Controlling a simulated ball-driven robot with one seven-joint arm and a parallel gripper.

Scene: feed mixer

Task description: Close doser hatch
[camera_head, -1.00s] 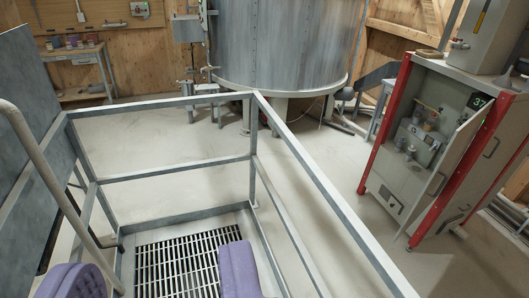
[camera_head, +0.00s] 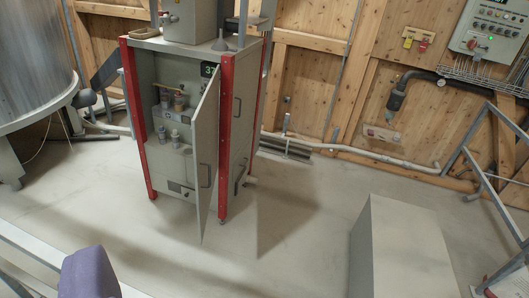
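The doser is a grey cabinet with red corner posts (camera_head: 226,120), standing left of centre in the view. Its hatch (camera_head: 207,160), a tall pale door panel with a dark handle, stands open, swung outward toward me. Behind it show shelves with small bottles and jars and part of a green digital display. One purple padded finger of my gripper (camera_head: 88,274) shows at the bottom left, well short of the hatch. Nothing touches it, and the space beside it is empty. The other finger is out of view.
A grey railing (camera_head: 60,262) crosses the lower left corner. A grey box (camera_head: 400,245) stands on the floor at lower right, with metal framing (camera_head: 490,180) beyond it. A large metal tank (camera_head: 32,62) is at left. Floor before the hatch is clear.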

